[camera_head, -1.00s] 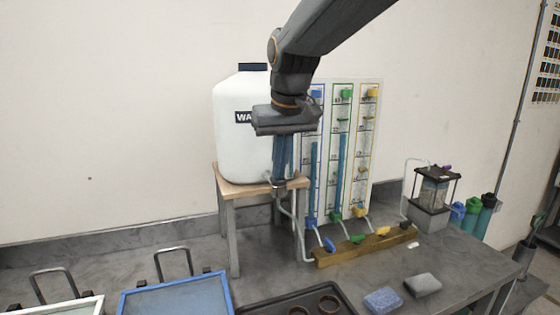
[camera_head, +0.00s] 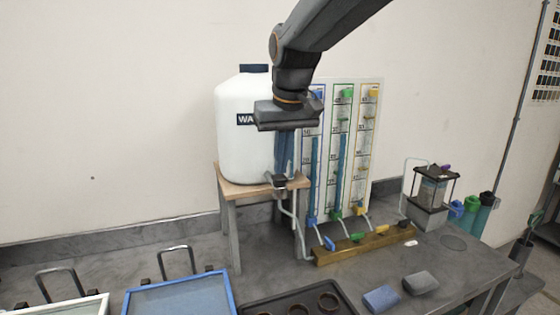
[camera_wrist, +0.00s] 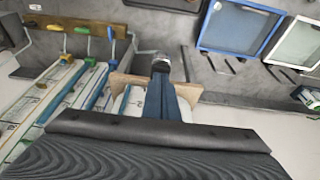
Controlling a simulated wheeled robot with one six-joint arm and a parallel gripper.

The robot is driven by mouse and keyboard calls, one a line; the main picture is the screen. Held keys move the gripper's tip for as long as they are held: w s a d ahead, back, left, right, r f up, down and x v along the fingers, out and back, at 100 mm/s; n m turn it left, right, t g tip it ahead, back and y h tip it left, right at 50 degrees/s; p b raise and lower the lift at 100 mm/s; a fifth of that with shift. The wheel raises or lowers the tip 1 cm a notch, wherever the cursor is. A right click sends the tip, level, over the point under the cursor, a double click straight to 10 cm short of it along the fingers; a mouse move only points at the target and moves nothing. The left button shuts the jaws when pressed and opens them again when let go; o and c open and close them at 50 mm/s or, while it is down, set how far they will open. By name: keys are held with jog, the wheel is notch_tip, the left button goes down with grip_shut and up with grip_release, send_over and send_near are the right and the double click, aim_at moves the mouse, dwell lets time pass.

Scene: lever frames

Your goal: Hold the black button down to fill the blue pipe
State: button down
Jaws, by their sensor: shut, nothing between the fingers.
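The white water tank (camera_head: 238,155) stands on a wooden stand. A dark tap piece with the black button (camera_head: 279,181) sits at the stand's front edge. My gripper (camera_head: 284,172) points down with its fingers shut and empty, its tips at the tap's top and apparently touching it. In the wrist view the fingertips (camera_wrist: 160,72) meet the dark and silvery tap piece (camera_wrist: 160,58), and the button is mostly hidden. The blue pipe (camera_head: 314,175), on the panel behind, holds a tall blue column. Its blue valve lever (camera_head: 329,243) is at the foot.
The green pipe (camera_head: 342,160) also holds a tall column; the yellow pipe (camera_head: 363,165) looks mostly empty. A wooden valve block (camera_head: 340,254) lies in front. A blue-framed tray (camera_head: 178,296), dark tray and two sponges (camera_head: 380,299) are near the front edge.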

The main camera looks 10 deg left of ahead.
jog(key=b+v, duration=0.2)
jog(key=v, duration=1)
jog(key=shift+w+a+r+b, duration=0.25)
jog(key=shift+w+r+b, duration=0.05)
jog(key=shift+b, duration=0.1)
jog(key=d+f+m+h+b, duration=0.1)
jog(key=d+f+m+b, duration=0.1)
jog(key=d+f, duration=0.85)
jog(key=d+f+m+b, duration=0.1)
jog(key=d+f, duration=0.7)
jog(key=f, duration=0.6)
jog(key=s+d+f+m+b, duration=0.1)
jog(key=s+d+f, duration=0.5)
jog(key=f, duration=0.2)
jog(key=s+d+f+m+g+b, duration=0.1)
jog(key=s+d+f+m, duration=0.1)
jog(key=s+d+f, duration=0.4)
notch_tip(320, 180, down, 3)
jog(key=shift+s+f+g+h, duration=0.15)
jog(key=shift+s+g+h, duration=0.2)
jog(key=shift+s, duration=0.2)
